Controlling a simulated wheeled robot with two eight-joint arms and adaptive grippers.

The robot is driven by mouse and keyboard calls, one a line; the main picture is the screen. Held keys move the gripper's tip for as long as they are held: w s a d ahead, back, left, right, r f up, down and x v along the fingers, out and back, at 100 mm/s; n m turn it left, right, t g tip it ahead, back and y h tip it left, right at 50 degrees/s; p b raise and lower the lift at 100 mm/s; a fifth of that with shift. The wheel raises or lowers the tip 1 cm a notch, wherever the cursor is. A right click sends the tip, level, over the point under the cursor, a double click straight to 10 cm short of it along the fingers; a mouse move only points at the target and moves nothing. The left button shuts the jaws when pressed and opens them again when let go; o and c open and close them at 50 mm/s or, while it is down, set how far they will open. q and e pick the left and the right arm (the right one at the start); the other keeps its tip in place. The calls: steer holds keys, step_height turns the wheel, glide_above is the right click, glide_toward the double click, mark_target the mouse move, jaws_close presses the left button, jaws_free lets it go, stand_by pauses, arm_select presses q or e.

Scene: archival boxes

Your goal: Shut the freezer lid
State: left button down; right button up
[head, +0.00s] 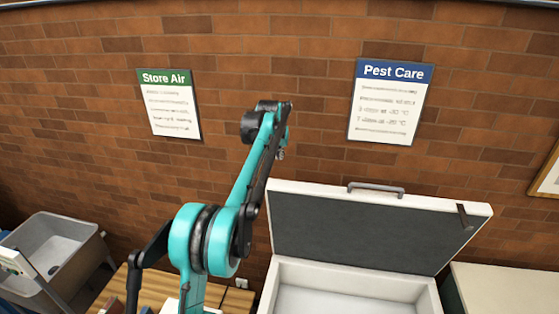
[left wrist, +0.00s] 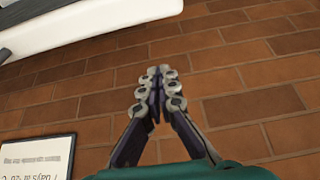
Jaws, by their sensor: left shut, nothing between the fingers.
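The freezer lid (head: 365,235) stands raised in the head view, its dark grey inner face toward me and a grey handle (head: 376,189) on its top edge. Below it, the white freezer (head: 290,272) is open, and its pale inside shows. My left gripper (head: 281,154) is small and partly hidden by its own arm, above the lid's left top corner and apart from it in the picture. In the left wrist view, its fingers (left wrist: 158,82) are together and empty before the brick wall. A white edge, likely the lid (left wrist: 75,25), shows at top left. My right gripper is not visible.
A Pest Care sign (head: 388,102) and a Store Air sign (head: 169,104) hang on the brick wall. A wooden table (head: 236,300) is left of the freezer, with a grey bin (head: 60,240) farther left. A pale surface (head: 505,288) stands at right.

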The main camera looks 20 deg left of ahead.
arm_select(q)
steer(key=f+p, duration=0.1)
steer(key=f, duration=0.5)
steer(key=w+f+p, duration=0.1)
steer(key=f, duration=0.2)
steer(key=shift+a+p, duration=0.1)
steer(key=shift+p, duration=0.2)
steer(key=shift+f, duration=0.2)
